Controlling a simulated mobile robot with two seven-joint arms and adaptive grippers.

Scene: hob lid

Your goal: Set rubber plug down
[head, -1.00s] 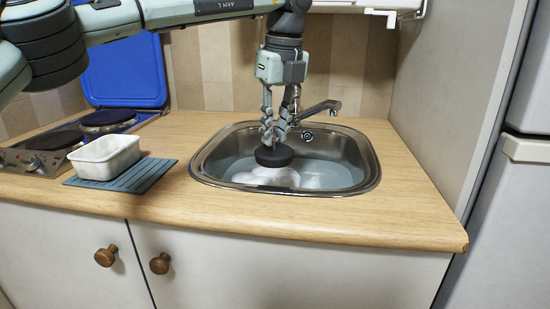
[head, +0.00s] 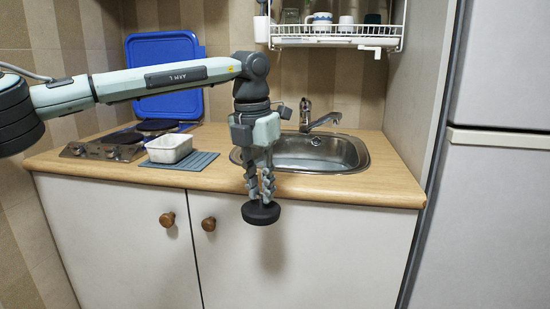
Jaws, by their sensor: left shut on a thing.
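The rubber plug (head: 261,213) is a black round disc. My left gripper (head: 260,192) points down and is shut on the plug from above. It holds the plug in the air in front of the cabinet doors, lower in the picture than the counter's front edge. The sink (head: 345,154) is behind and to the right of the gripper, and no water shows in the visible part of its basin. My right gripper is not in view.
The wooden counter (head: 390,186) has bare room right of the sink. A white dish (head: 169,148) stands on a grey ribbed mat (head: 196,161) at left. Behind are a hob (head: 105,147) and its raised blue lid (head: 165,75). A dish rack (head: 337,38) hangs above the faucet (head: 322,121).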

